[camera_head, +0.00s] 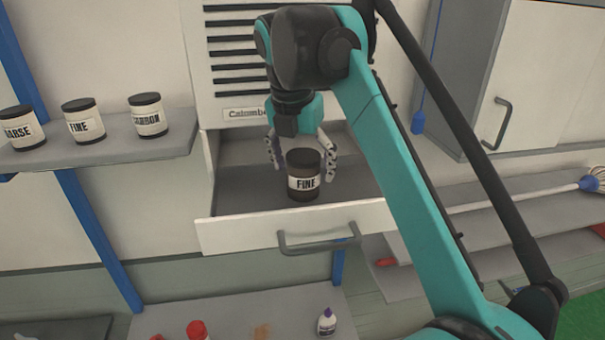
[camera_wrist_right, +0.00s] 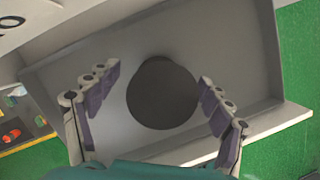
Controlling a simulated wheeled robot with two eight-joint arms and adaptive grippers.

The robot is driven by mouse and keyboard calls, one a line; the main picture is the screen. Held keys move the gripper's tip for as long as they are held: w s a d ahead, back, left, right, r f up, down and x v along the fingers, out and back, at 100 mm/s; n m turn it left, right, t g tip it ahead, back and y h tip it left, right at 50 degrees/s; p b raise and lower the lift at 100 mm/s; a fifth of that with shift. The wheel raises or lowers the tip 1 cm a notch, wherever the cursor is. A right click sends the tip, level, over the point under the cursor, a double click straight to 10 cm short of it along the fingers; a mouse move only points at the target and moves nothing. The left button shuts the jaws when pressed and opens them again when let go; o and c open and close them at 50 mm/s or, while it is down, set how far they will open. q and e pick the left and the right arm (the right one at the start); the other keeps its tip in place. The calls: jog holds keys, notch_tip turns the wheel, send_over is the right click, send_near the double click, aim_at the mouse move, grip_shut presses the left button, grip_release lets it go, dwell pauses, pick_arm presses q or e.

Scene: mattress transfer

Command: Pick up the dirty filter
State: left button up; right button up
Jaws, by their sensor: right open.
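The dirty filter is a dark, brownish canister (camera_head: 303,176) with a label reading FINE. It stands upright in the open drawer (camera_head: 230,233) of the white cabinet. My right gripper (camera_head: 301,172) is open, with its fingers down inside the drawer on either side of the canister. In the right wrist view the canister's round dark top (camera_wrist_right: 162,93) lies between the fingertips of the right gripper (camera_wrist_right: 158,85). A gap shows on the left finger's side; the right fingertip is close to the canister, and I cannot tell whether it touches. My left gripper is not in view.
A shelf (camera_head: 110,148) at the left holds light-labelled canisters, among them FINE (camera_head: 83,122) and CARBON (camera_head: 148,116). A grey cabinet and shelves stand at the right.

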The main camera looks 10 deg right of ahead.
jog(key=shift+w+d+f, duration=0.15)
jog(key=shift+w+f, duration=0.05)
jog(key=shift+f, duration=0.75)
jog(key=shift+s+d+f, duration=0.1)
jog(key=shift+s+f, duration=0.05)
jog(key=shift+s, duration=0.05)
jog(key=shift+w, duration=0.2)
jog(key=c, duration=1.2)
jog(key=shift+s, duration=0.15)
jog(key=shift+c, duration=0.7)
